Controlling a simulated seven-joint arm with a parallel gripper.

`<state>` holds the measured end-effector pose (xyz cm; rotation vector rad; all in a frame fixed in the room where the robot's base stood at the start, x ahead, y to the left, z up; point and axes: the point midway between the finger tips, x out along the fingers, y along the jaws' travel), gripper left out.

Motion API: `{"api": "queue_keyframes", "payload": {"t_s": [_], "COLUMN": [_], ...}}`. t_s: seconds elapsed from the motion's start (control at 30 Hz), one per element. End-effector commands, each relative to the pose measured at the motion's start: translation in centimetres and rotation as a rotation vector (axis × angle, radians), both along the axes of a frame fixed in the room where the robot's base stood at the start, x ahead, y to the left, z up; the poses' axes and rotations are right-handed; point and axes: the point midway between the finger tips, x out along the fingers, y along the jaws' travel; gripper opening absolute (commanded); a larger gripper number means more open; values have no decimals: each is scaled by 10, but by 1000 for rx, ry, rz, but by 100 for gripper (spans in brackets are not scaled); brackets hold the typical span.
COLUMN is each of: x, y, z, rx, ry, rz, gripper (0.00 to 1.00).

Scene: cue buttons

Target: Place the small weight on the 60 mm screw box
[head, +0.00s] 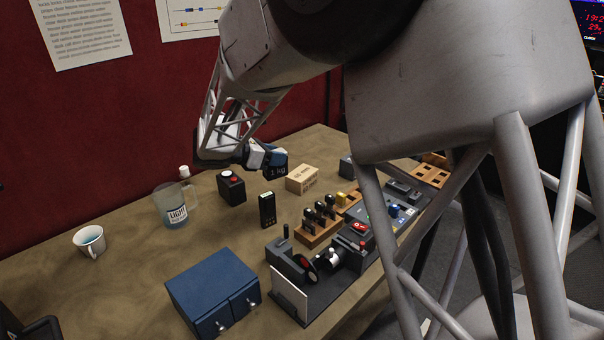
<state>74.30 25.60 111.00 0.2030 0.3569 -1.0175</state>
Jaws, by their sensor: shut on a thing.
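My gripper (264,157) is shut on a dark weight (275,172) marked "1 kg", above the far part of the table. A tan cardboard box (302,179) with printed lettering sits on the table just right of the weight and below it in the picture. Its print is too small to read, so I cannot tell whether it is the 60 mm screw box. The weight appears apart from the box. The far side of the gripper's hold is hidden.
A jug (172,206), a cup (89,241) and a blue drawer unit (207,292) are on the wooden table (130,275). Devices crowd the right; the left-middle is clear.

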Motion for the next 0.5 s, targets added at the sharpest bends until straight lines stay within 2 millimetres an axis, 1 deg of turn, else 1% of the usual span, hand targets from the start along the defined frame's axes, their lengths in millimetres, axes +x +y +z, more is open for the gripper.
{"api": "queue_keyframes", "payload": {"t_s": [0.03,0.2,0.33,0.5], "x": [4,13,18,22], "y": [-12,-49,-74,-95], "z": [1,1,1,1], "rx": [0,0,0,0], "ry": [-2,-2,-2,-1], "rz": [-17,-69,-101,-131], "gripper": [0,0,0,0]}}
